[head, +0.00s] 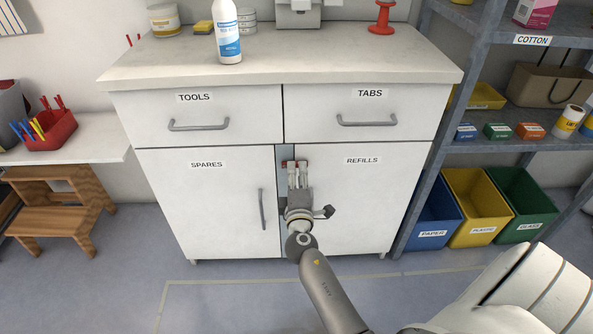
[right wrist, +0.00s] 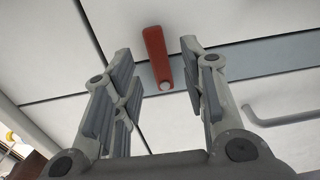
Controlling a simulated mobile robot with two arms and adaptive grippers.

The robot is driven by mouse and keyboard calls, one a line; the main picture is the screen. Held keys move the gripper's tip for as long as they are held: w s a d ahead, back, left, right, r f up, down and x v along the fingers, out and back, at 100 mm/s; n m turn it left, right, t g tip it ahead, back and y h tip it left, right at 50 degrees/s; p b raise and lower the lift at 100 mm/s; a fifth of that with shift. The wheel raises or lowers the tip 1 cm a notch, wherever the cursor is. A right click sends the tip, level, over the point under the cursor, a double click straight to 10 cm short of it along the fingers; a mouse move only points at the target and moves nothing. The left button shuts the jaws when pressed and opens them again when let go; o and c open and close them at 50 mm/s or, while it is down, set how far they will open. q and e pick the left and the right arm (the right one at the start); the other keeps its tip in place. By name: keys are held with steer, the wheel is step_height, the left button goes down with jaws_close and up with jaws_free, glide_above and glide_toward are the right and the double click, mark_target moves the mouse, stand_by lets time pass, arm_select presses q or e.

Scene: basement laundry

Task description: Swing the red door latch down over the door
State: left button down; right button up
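The red door latch (head: 284,164) sits near the top of the grey strip between the SPARES door (head: 205,205) and the REFILLS door (head: 365,205). In the right wrist view the latch (right wrist: 155,52) is a red bar with a pale round pivot at its strip end, and it reaches across onto the REFILLS door side. My right gripper (head: 297,167) is in front of the latch and hides part of it in the head view. Its fingers are apart, with the latch seen between and beyond them; I cannot tell whether they touch it. My left gripper is not in view.
The SPARES door handle (head: 262,209) is left of my right gripper. Drawers marked TOOLS (head: 230,110) and TABS (head: 400,110) are above. A white bottle (head: 228,40) stands on the countertop (head: 300,68). A grey shelf rack (head: 415,195) is on the right.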

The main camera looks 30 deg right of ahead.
steer(key=v, duration=0.9)
steer(key=shift+s, duration=0.2)
steer(key=shift+a, duration=0.1)
